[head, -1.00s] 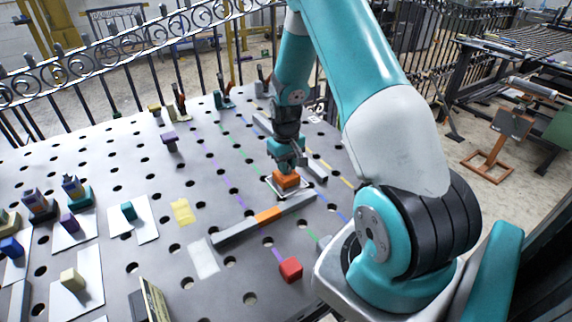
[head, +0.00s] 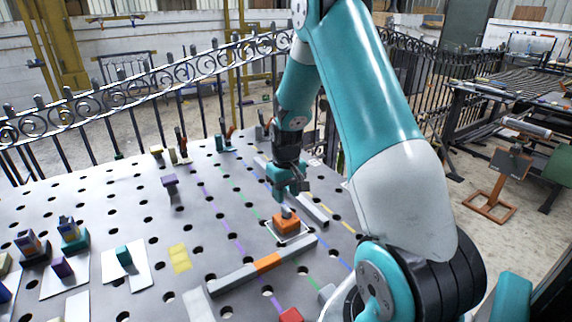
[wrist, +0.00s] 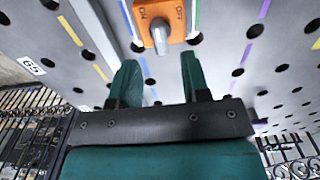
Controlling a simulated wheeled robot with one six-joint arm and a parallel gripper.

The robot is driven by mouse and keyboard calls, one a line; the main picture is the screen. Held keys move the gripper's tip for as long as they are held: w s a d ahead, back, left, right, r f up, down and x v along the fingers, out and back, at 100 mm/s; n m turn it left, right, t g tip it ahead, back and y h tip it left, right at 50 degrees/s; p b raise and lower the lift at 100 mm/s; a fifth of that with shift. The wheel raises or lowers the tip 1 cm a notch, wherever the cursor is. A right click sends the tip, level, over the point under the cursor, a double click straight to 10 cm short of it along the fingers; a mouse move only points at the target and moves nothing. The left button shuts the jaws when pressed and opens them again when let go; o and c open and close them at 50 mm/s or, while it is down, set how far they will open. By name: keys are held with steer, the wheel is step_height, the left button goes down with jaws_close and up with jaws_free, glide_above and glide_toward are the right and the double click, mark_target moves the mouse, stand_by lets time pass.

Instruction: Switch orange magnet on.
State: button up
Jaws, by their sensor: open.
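The orange magnet (head: 285,225) is a small block with a grey knob (head: 286,211) on top, standing on a white-edged patch of the perforated table. In the wrist view the orange magnet (wrist: 147,12) shows at the top edge, partly cut off, with lettering on both sides of its grey knob (wrist: 160,34); it seems to read OFF at left and ON at right. I cannot tell which setting the knob is at. My gripper (head: 289,191) is open and empty, above the magnet and apart from it. Its two teal fingers (wrist: 159,72) are spread in the wrist view.
A grey bar with an orange middle (head: 267,262) lies in front of the magnet. Another grey bar (head: 308,207) lies behind it to the right. A red block (head: 291,315) is at the bottom edge. Small coloured blocks stand on the left. An iron fence (head: 160,88) runs behind the table.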

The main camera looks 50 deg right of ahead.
mark_target(286, 208)
step_height(286, 208, up, 12)
steer(key=b, duration=0.1)
steer(key=shift+f, duration=0.15)
steer(key=shift+a, duration=0.1)
stand_by(0.4)
steer(key=s+a+r+n+t+y, duration=0.1)
steer(key=s+a+r+n, duration=0.2)
steer(key=a, duration=0.8)
steer(key=s+a+r+n+y, duration=0.1)
steer(key=s+a+r+n, duration=0.15)
steer(key=a, duration=0.85)
steer(key=s+a+r+n+g+y, duration=0.1)
steer(key=s+a+n, duration=0.3)
steer(key=s+a, duration=0.7)
steer(key=s+y, duration=0.1)
steer(key=s, duration=0.2)
steer(key=shift+s+a+r, duration=0.15)
steer(key=shift+s+a, duration=0.15)
steer(key=shift+s, duration=0.1)
